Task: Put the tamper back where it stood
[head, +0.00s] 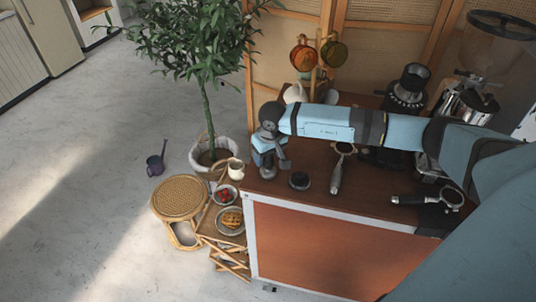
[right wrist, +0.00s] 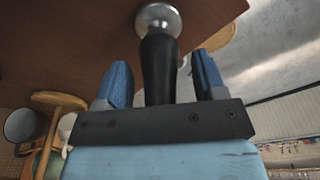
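The tamper (right wrist: 160,65) has a black handle and a round shiny metal base. Its base also shows below my right gripper in the head view (head: 268,172), at the left front corner of the brown cart top (head: 310,205). It appears to stand upright there. My right gripper (head: 270,148) reaches in from the right above it. In the right wrist view its two blue fingers (right wrist: 162,85) are open on either side of the handle, with a gap visible on each side. My left gripper is not in view.
A dark round piece (head: 300,180) lies just right of the tamper. One portafilter (head: 337,175) lies further right, another (head: 430,199) near the right front. A mug rack (head: 318,55) and grinder (head: 407,90) stand behind.

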